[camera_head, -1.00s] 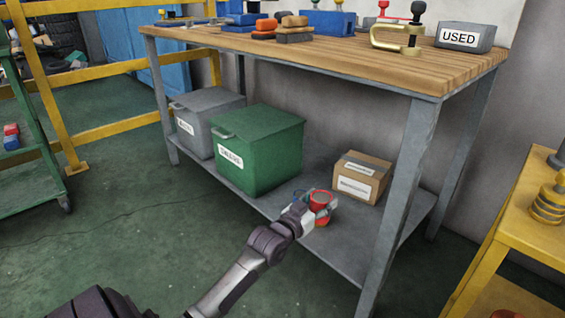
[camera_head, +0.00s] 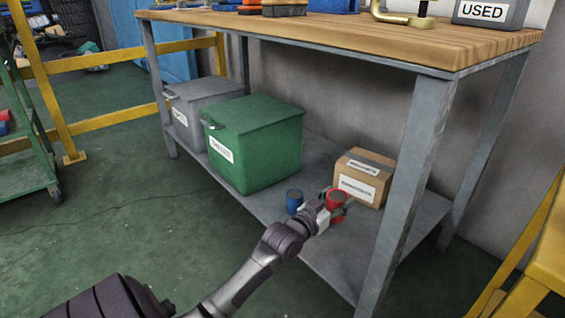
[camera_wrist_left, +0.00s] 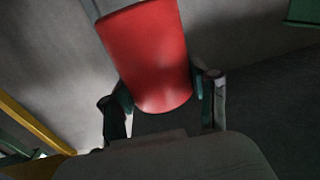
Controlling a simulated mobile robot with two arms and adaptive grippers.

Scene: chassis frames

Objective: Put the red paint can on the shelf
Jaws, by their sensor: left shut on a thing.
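The red paint can (camera_head: 337,196) is in the jaws of my left gripper (camera_head: 333,209), at the front part of the workbench's grey lower shelf (camera_head: 338,262). In the left wrist view the red can (camera_wrist_left: 148,55) sits between the two fingers of the left gripper (camera_wrist_left: 161,100), which is shut on it. The can looks tilted in that view. Whether its base touches the shelf is hidden by the gripper. My right gripper is not in view.
A blue can (camera_head: 294,201) stands on the shelf just left of the red can. A cardboard box (camera_head: 361,189) stands behind it. A green bin (camera_head: 260,150) and a grey bin (camera_head: 190,105) are further left. The bench's front leg (camera_head: 405,200) rises to the right.

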